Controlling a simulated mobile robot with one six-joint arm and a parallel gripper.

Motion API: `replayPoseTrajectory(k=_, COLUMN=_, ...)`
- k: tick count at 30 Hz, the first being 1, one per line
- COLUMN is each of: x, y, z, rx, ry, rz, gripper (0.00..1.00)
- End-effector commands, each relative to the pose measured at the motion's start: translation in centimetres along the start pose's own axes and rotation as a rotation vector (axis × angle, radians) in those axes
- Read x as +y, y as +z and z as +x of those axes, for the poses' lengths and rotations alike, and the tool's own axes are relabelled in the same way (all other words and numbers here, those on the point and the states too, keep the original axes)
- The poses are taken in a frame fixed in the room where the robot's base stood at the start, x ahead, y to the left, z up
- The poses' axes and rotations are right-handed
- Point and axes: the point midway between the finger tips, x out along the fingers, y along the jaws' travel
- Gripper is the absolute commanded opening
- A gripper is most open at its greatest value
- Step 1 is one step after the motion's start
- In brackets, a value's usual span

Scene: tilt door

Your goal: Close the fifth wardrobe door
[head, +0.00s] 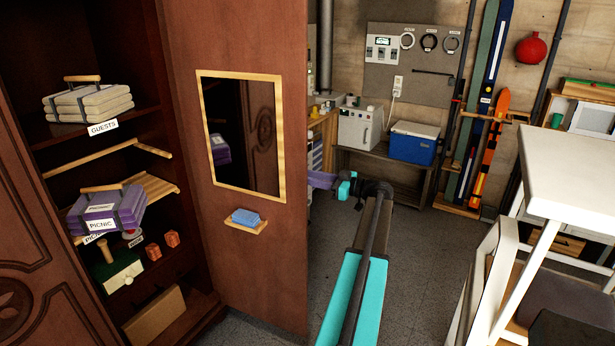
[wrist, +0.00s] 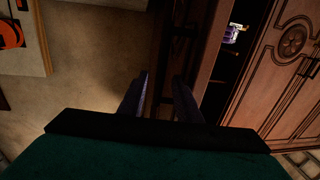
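The open wardrobe door (head: 240,260) is a brown panel with a gold-framed mirror and a small shelf holding a blue block. It stands swung out from the dark wardrobe interior. My gripper (head: 320,180) is at the door's free edge, with its purple fingers partly hidden behind the door. In the wrist view the two fingers of my gripper (wrist: 160,95) are apart, with dark brown wood beyond and between them. I cannot tell whether they touch the door. I cannot tell the door's number.
The wardrobe shelves (head: 100,130) hold folded bundles and small boxes. A carved closed door (head: 50,280) is at lower left, and carved doors (wrist: 285,60) show in the wrist view. A white table (head: 570,180) stands at right. A blue cooler (head: 413,143) sits on a rear bench.

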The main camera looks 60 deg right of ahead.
Motion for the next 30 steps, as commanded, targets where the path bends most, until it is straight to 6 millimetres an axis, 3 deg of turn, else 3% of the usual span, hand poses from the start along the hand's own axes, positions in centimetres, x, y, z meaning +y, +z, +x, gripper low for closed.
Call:
replayPoseTrajectory(k=6, x=0.0, y=0.0, z=1.1, rx=0.000, ry=0.000, rz=0.000, gripper=0.31)
replayPoseTrajectory(k=14, x=0.0, y=0.0, z=1.1, rx=0.000, ry=0.001, rz=-0.001, gripper=0.31)
replayPoseTrajectory(k=20, x=0.0, y=0.0, z=1.1, rx=0.000, ry=0.001, rz=0.000, gripper=0.01)
replayPoseTrajectory(k=25, x=0.0, y=0.0, z=1.1, rx=0.000, ry=0.001, rz=0.000, gripper=0.00)
replayPoseTrajectory(k=26, x=-1.7, y=0.0, z=1.2, rx=0.000, ry=0.001, rz=0.000, gripper=0.00)
replayPoseTrajectory(k=30, x=-0.3, y=0.0, z=1.2, rx=0.000, ry=0.002, rz=0.000, gripper=0.00)
